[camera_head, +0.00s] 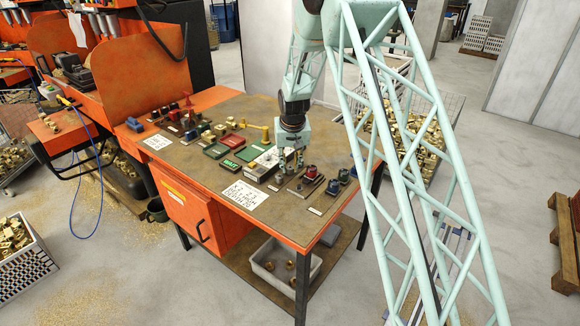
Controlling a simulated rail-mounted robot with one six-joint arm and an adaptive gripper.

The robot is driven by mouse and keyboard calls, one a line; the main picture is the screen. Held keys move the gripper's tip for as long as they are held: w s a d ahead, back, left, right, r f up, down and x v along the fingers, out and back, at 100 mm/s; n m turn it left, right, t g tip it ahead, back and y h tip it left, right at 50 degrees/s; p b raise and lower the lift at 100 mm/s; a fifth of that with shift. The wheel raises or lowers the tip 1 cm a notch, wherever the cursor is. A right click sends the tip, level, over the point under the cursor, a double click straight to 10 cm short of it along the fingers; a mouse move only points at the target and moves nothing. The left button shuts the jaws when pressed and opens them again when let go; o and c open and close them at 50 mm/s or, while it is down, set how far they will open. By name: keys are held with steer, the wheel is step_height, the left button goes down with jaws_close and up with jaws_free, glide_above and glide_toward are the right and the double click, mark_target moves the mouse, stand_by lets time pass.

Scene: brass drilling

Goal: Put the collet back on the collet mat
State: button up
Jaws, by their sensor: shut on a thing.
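My gripper (290,155) points down over the right half of the brown worktop, near the row of fixtures. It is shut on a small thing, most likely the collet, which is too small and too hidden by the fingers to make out. I cannot tell from this view whether that thing touches what is below it. The collet mat cannot be picked out for sure among the small mats and plates on the worktop.
The orange-edged workbench (215,185) holds several small blocks and fixtures, a green sign (230,164) and a white lettered sheet (243,195). Dark and blue-topped fixtures (333,186) stand right of my gripper. A wire basket of brass parts (425,130) stands behind the bench.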

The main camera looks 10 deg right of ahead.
steer(key=o, duration=1)
steer(key=o, duration=0.4)
steer(key=shift+r, duration=0.15)
steer(key=shift+r+p, duration=1.15)
steer(key=shift+r, duration=2.2)
steer(key=shift+r, duration=0.1)
